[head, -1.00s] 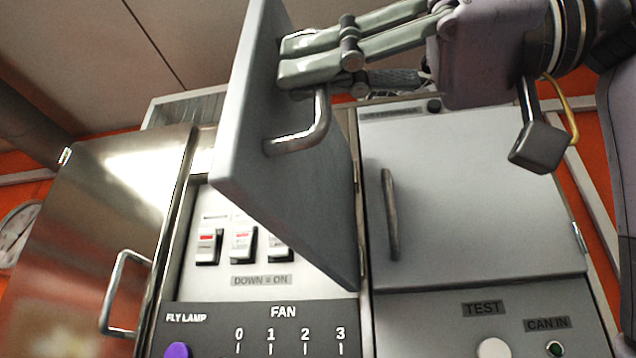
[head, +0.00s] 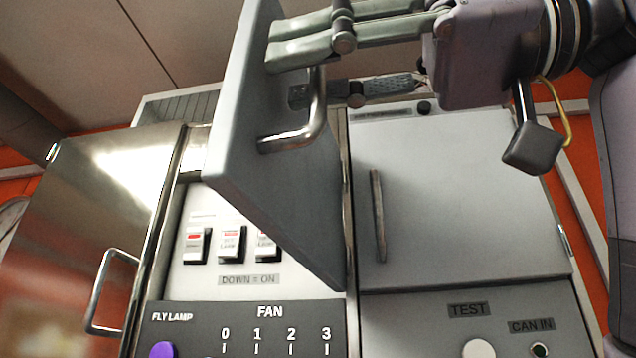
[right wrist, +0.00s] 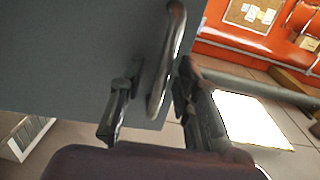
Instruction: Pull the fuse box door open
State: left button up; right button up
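The grey fuse box door (head: 275,170) stands swung well out from its cabinet in the head view, with several switches (head: 230,243) exposed behind it. Its bar handle (head: 312,125) is on the face turned to the right. My right gripper (head: 287,72) is at the upper end of this handle, its fingers spread apart. In the right wrist view, the handle (right wrist: 166,65) runs between the two separated fingers of my right gripper (right wrist: 155,90), nearer the right finger. Whether a finger touches it is unclear. My left gripper is not in view.
A closed grey cabinet door (head: 455,200) with its own handle is to the right. A shiny metal door (head: 85,220) with a handle is to the left. Below is a dark fan panel (head: 245,330) with a purple knob (head: 163,350).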

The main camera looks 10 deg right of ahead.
jog(key=v, duration=1.2)
dwell(0.3)
